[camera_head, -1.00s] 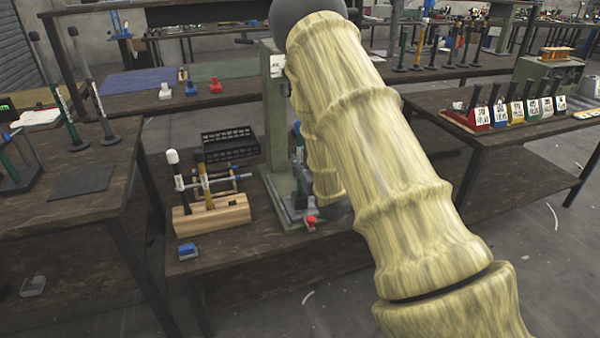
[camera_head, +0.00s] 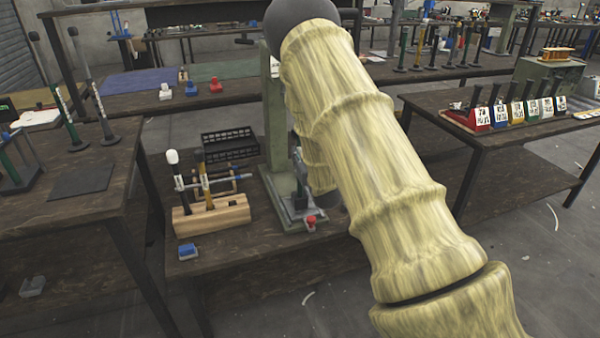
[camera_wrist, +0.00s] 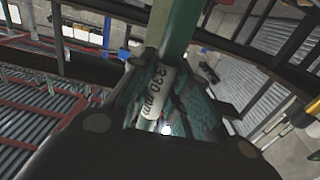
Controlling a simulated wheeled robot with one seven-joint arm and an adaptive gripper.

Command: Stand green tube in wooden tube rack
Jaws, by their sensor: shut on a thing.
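In the wrist view a green tube (camera_wrist: 181,30) with a white label reading "330 mm" runs between the fingers of my gripper (camera_wrist: 165,105), which is shut on it. Its lower end is hard to make out among the dark fingers. In the head view my arm hides most of the gripper and tube. I cannot tell for sure which piece is the wooden tube rack. A light wooden block (camera_head: 225,213) stands on the middle bench with long-handled tools upright in it. A brown wooden frame (camera_head: 231,187) stands just behind it.
A green press column (camera_head: 275,120) stands right of the wooden block, partly behind my arm. A left bench (camera_head: 50,215) holds tall dark tools.

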